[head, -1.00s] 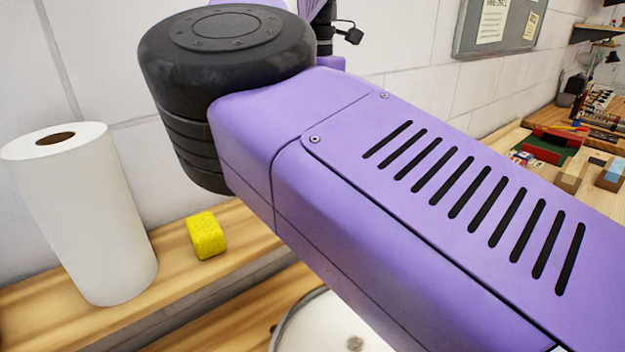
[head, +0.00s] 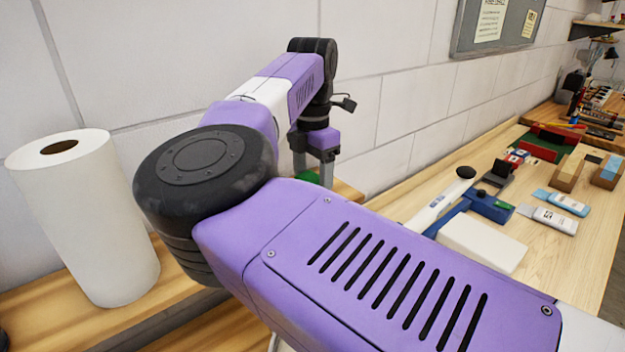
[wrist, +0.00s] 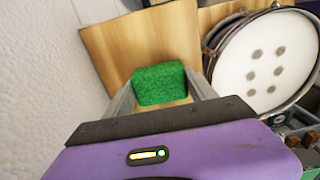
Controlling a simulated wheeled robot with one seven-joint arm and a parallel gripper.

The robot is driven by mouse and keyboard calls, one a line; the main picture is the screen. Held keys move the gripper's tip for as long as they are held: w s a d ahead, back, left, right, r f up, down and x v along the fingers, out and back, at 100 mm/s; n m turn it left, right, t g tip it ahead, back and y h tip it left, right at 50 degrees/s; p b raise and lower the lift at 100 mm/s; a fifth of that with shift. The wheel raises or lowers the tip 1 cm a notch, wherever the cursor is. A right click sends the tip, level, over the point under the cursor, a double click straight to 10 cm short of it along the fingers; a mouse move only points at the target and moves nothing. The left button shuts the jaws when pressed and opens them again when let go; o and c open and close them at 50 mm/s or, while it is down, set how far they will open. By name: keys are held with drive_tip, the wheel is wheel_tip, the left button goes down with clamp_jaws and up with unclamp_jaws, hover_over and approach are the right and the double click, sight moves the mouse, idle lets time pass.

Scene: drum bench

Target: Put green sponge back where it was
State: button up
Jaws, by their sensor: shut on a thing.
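The green sponge (wrist: 160,84) is between the two fingers of my gripper (wrist: 162,92) in the wrist view, and the gripper is shut on it. Wooden shelf surface shows beyond and below the sponge. I cannot tell whether the sponge touches the wood. In the head view my gripper (head: 314,172) points down close to the wall, with only a small green part of the sponge (head: 308,177) showing beside it. My arm hides most of the shelf there.
A white paper roll (head: 85,215) stands on the wooden shelf (head: 185,290) at left. A drum (wrist: 265,60) with a white head is right of the sponge in the wrist view. A workbench (head: 570,240) with tools, a white block (head: 482,245) and tubes lies at right.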

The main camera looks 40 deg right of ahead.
sight(313, 178)
drive_tip(key=shift+f, duration=0.1)
drive_tip(key=o, duration=1.3)
wheel_tip(313, 178, up, 12)
drive_tip(key=b, duration=0.1)
drive_tip(key=shift+b, duration=0.35)
